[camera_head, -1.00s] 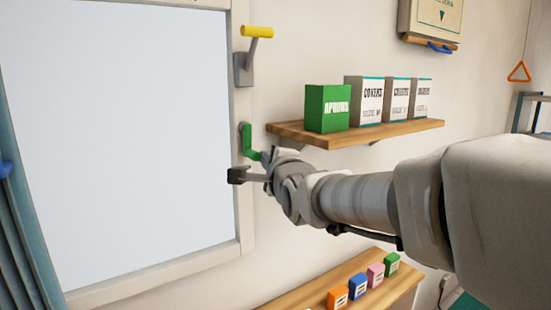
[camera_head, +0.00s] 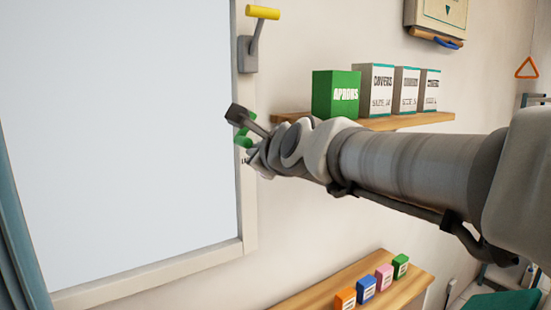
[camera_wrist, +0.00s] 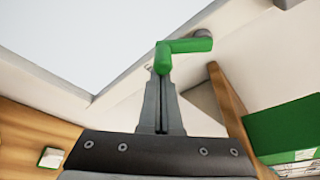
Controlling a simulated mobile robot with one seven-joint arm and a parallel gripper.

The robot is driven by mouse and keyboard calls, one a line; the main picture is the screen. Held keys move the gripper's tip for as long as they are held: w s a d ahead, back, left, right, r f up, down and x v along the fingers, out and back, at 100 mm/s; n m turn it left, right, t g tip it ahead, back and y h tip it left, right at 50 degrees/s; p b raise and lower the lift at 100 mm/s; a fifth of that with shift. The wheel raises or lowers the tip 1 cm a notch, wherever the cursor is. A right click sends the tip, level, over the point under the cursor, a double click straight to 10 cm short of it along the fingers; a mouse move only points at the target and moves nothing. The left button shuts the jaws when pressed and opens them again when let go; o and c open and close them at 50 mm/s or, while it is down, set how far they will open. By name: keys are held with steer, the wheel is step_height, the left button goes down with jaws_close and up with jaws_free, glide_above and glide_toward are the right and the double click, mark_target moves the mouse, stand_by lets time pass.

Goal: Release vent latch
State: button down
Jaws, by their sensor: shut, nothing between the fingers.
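The green vent latch handle (camera_head: 242,139) is on the right side of the window frame, partly hidden by my wrist in the head view. In the wrist view the green handle (camera_wrist: 187,46) is L-shaped, with a grey round pivot at its far end and its short end bent toward me. My gripper (camera_wrist: 162,74) is shut, with its fingertips at the short end of the handle. They look in contact or very close, and I cannot tell which. Nothing shows between the fingers. In the head view the fingertips are hard to make out.
Above the latch is a grey bracket with a yellow-handled lever (camera_head: 262,13). A wooden shelf (camera_head: 420,120) with a green box (camera_head: 335,94) and several white boxes is close to my wrist on the right. A lower shelf (camera_head: 405,287) holds small coloured boxes.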

steer(key=shift+s+a+r+m+g+y+p, duration=0.3)
steer(key=shift+a+r+m+p, duration=0.15)
steer(key=shift+m, duration=0.55)
steer(key=shift+s+a+r+m+g+p, duration=0.1)
steer(key=shift+a+r+m+g+p, duration=0.15)
steer(key=shift+m, duration=0.2)
steer(key=shift+s+a+m+g+p, duration=0.15)
steer(key=shift+m+p, duration=0.15)
steer(key=shift+m, duration=0.15)
step_height(320, 180, down, 4)
steer(key=d+b, duration=0.1)
steer(key=b, duration=0.3)
steer(key=v, duration=0.9)
steer(key=shift+d+p, duration=0.3)
steer(key=shift+d, duration=0.1)
